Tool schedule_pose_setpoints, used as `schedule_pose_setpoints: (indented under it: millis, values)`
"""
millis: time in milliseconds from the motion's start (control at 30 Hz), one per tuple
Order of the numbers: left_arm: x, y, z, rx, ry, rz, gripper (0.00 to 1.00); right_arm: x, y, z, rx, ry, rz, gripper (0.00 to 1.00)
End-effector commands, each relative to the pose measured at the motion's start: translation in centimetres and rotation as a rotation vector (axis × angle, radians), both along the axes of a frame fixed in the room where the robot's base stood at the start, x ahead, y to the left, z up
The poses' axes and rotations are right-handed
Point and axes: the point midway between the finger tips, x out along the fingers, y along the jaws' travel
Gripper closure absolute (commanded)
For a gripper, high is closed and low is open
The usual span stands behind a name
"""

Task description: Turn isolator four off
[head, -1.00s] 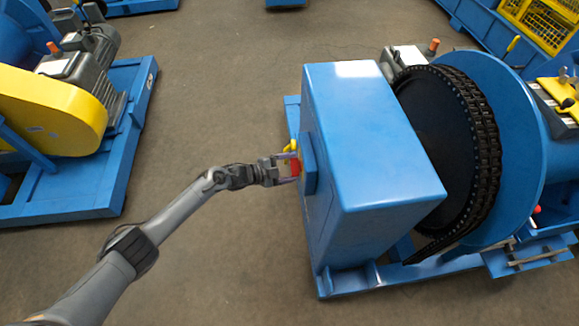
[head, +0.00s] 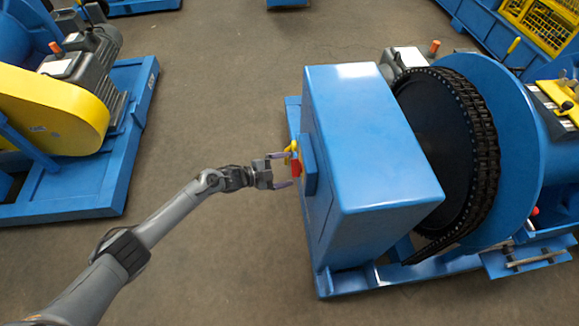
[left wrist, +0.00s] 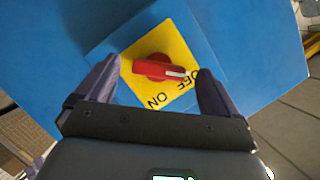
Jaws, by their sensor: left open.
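The isolator is a red rotary handle (left wrist: 150,67) on a yellow plate (left wrist: 190,50) marked OFF and ON. In the left wrist view its white-marked end points at the word OFF. In the head view the red handle (head: 296,170) sits on the left side of the blue housing (head: 365,130). My left gripper (head: 283,170) is open just left of the handle, apart from it. No isolator number is readable. My right gripper is not in view.
A large chain wheel (head: 440,150) stands right of the housing, on the same blue base. Another machine with a yellow guard (head: 50,110) stands on a blue base at the left. Open floor (head: 215,90) lies between the machines.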

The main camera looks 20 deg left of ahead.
Motion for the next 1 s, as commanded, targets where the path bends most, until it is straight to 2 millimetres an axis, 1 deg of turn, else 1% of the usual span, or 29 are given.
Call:
schedule_pose_setpoints:
  millis: [33, 200, 333, 500, 700, 1000]
  values:
    - [-0.7, 0.7, 0.6, 0.002, 0.002, 0.0, 0.05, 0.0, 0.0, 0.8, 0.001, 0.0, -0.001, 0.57]
    - [-2.7, 2.8, 1.4, 0.003, 0.002, 0.001, 0.05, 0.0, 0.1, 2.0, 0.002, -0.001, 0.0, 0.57]
    - [-4.1, 4.1, 1.8, 0.002, 0.003, 0.0, 0.05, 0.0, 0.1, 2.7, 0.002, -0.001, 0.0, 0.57]
    - [-5.2, 5.3, 2.2, 0.001, 0.002, 0.001, 0.05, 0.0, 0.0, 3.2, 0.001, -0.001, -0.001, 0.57]
    - [-5.7, 5.8, 2.3, 0.0, 0.001, -0.001, 0.05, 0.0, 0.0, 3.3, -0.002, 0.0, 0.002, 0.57]
    - [-5.7, 5.8, 2.3, 0.0, 0.001, 0.0, 0.05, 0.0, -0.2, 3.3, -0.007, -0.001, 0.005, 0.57]
